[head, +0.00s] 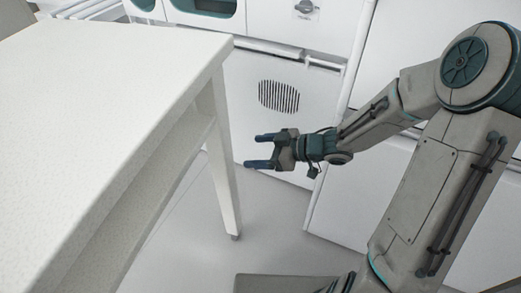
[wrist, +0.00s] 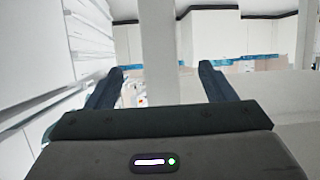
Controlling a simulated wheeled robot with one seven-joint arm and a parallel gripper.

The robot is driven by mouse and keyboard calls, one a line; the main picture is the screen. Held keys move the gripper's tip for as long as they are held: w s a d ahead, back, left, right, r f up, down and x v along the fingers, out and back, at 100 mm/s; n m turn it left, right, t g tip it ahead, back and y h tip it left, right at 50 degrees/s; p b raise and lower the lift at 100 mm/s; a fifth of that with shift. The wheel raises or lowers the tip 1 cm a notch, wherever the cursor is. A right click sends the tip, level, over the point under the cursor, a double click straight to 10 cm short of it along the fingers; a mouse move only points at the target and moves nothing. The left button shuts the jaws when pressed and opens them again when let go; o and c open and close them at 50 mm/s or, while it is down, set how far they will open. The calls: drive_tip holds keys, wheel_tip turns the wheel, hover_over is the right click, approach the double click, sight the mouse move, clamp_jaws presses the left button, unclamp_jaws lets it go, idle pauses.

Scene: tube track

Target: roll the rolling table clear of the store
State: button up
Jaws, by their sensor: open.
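The white rolling table (head: 90,110) fills the left of the head view, with its near right corner and one leg (head: 222,165) facing my gripper. My gripper (head: 261,151) is open and empty. It points left at that leg, below the tabletop's height, and appears a short way to the right of it. In the wrist view a white upright post (wrist: 158,50), apparently the table leg, stands between the two open fingertips (wrist: 160,70) and beyond them. I cannot tell which of the white units is the store.
White wall panels with a round dark vent (head: 279,97) stand behind my gripper. A white rail (head: 290,48) runs along them at the back. Teal-lined openings (head: 205,8) are at the top. Grey floor (head: 185,245) is clear beside the leg.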

sight(229, 153)
drive_tip(key=b+x, duration=0.3)
drive_tip(key=x, duration=0.3)
drive_tip(key=b+x, duration=0.3)
drive_tip(key=x, duration=0.3)
drive_tip(key=shift+w+d+f, duration=0.1)
drive_tip(key=shift+f, duration=0.15)
drive_tip(key=shift+b+x, duration=0.35)
drive_tip(key=shift+x, duration=0.5)
drive_tip(key=shift+r, duration=0.2)
clamp_jaws()
